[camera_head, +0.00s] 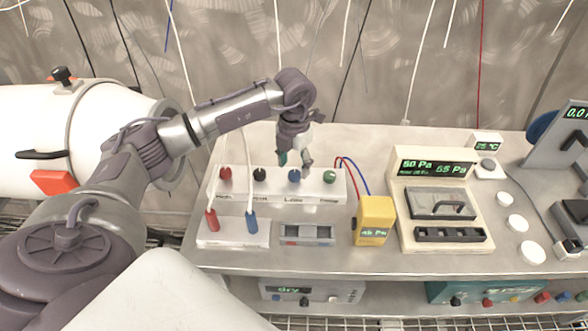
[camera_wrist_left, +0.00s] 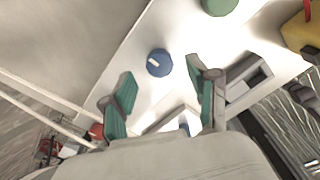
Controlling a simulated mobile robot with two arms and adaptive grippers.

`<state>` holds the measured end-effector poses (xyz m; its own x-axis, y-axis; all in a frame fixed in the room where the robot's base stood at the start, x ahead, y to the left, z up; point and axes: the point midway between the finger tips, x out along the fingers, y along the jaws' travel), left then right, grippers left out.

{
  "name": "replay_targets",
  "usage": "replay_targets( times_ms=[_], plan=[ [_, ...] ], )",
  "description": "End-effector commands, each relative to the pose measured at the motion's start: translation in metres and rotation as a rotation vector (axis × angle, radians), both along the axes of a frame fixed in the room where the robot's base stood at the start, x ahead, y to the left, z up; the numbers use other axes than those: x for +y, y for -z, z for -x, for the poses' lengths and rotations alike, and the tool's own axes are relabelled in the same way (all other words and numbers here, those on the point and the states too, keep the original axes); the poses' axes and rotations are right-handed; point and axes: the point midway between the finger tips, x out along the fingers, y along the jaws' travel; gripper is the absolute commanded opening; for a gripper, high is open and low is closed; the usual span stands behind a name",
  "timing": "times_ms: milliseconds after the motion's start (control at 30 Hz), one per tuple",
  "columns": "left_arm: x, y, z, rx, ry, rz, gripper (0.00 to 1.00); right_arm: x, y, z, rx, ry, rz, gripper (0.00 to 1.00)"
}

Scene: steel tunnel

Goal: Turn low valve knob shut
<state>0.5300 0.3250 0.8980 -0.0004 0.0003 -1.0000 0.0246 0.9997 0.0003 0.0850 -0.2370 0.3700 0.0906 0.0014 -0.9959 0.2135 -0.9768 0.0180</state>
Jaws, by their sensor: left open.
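The white valve panel (camera_head: 272,188) carries a row of knobs: red (camera_head: 225,173), black (camera_head: 259,174), blue (camera_head: 294,176) and green (camera_head: 330,177). The label under the blue knob seems to start with "L", but it is too small to read surely. My left gripper (camera_head: 294,159) is above and just behind the blue knob, fingers pointing down. In the left wrist view the blue knob (camera_wrist_left: 159,63) with a white pointer mark shows in the gap between the open green-padded fingers (camera_wrist_left: 160,72), touching neither. My right gripper is not in view.
A yellow meter (camera_head: 374,220) with red and blue leads stands right of the panel. A pressure display unit (camera_head: 433,165) is farther right. Red (camera_head: 212,221) and blue (camera_head: 251,222) plugs with white cables stand in front. A white cylinder (camera_head: 25,118) is at left.

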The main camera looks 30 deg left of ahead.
Motion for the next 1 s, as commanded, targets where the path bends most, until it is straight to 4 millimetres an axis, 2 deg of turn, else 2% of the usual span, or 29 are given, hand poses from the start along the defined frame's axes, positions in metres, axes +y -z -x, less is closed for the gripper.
replay_targets(
  times_ms=[33, 200, 433, 600, 1000],
  plan=[
    [0.000, -0.013, -0.001, -0.005, 0.000, 0.000, 0.60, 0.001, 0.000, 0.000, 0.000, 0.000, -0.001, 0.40],
    [0.001, -0.050, -0.001, -0.006, -0.001, 0.000, 0.60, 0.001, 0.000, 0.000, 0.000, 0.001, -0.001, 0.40],
    [0.001, -0.085, -0.001, -0.003, -0.001, -0.001, 0.60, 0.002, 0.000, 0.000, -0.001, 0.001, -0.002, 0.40],
    [0.000, -0.094, 0.000, -0.001, -0.001, 0.000, 0.60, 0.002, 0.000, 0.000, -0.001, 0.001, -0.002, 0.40],
    [0.000, -0.095, 0.000, -0.001, -0.001, 0.000, 0.60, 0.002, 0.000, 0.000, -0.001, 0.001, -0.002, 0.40]
  ],
)
